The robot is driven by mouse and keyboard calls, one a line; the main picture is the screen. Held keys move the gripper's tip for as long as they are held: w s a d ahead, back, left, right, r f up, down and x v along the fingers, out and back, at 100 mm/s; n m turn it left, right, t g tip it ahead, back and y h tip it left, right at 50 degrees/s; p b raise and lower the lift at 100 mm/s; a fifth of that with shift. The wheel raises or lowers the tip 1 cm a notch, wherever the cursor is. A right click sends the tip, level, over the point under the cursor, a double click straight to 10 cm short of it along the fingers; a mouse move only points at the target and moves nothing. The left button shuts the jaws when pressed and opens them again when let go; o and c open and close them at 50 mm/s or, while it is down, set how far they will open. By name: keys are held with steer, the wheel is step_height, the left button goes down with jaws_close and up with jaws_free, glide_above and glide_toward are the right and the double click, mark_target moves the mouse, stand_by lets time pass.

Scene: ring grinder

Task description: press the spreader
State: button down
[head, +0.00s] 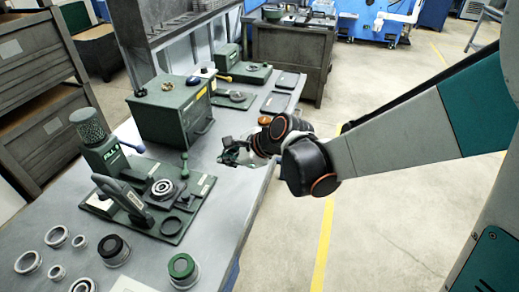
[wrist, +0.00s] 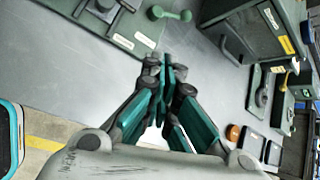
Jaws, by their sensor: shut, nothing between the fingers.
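A green ring machine (head: 180,225) stands on the grey table, with a textured cylinder, a tilted dark lever arm and a bearing ring (head: 163,189) on its plate. A small green knobbed handle (head: 184,166) stands at the plate's far right edge. In the wrist view a green knobbed handle (wrist: 170,14) lies at the top beside the plate (wrist: 120,38). I cannot tell which part is the spreader. My gripper (head: 228,156) is shut and empty, above the table's right side, right of the machine and apart from it. It also shows in the wrist view (wrist: 168,60).
A green box (head: 160,118) stands behind the machine, left of my gripper. Several rings and round parts lie at the front of the table (head: 220,225). Another green device (head: 245,72) and dark trays stand at the back. The floor at right is clear.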

steer(key=s+d+r+n+h, duration=0.2)
steer(key=s+d+r+n, duration=0.2)
steer(key=d, duration=0.4)
steer(key=shift+r+n+t+p, duration=0.3)
steer(key=shift+r+n+p, duration=0.1)
steer(key=shift+r+n, duration=0.35)
steer(key=shift+s+d, duration=0.1)
steer(key=s+d+r+n+h, duration=0.1)
steer(key=s+d+n+h, duration=0.1)
steer(key=s+d+n, duration=0.4)
steer(key=s+d+r+n+t+h, duration=0.1)
steer(key=s+d+r+n+h, duration=0.1)
steer(key=s+d+n, duration=0.5)
steer(key=s+d+h, duration=0.1)
steer(key=s+d, duration=0.1)
steer(key=d, duration=0.1)
steer(key=shift+h, duration=0.3)
